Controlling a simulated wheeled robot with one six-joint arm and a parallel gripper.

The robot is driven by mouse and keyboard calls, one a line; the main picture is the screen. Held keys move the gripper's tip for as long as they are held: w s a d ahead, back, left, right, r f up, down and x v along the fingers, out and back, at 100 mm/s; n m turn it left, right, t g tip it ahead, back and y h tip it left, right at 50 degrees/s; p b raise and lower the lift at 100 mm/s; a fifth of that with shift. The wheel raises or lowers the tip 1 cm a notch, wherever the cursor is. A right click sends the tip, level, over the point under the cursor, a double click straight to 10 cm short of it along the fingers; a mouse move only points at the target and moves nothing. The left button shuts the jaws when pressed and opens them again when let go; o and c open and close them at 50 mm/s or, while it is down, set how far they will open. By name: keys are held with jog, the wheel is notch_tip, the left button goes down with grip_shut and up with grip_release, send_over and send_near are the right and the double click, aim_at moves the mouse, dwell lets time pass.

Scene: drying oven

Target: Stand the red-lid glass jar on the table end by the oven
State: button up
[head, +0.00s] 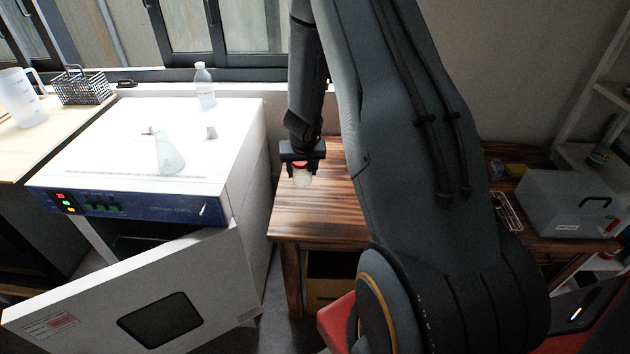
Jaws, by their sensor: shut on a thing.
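The red-lid glass jar (302,178) is small and pale with a red top edge. It shows at the lower end of my gripper (301,165), which points down and is shut on it. The jar looks upright and lies in the picture over the left end of the dark wooden table (310,215), the end by the oven. I cannot tell whether the jar's base touches the table. The white drying oven (245,165) stands left of the table with its door (200,275) hanging open.
A grey case (570,205) and a metal tray (508,211) sit at the table's right end. The table's left end around the jar is bare.

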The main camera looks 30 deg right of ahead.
aim_at(302, 182)
notch_tip(302, 182, down, 5)
jog(key=b, duration=0.5)
jog(key=shift+f, duration=0.1)
jog(key=shift+f+b, duration=1.7)
jog(key=shift+f, duration=0.5)
jog(key=shift+f, duration=0.2)
jog(key=o, duration=1.1)
jog(key=shift+r, duration=0.15)
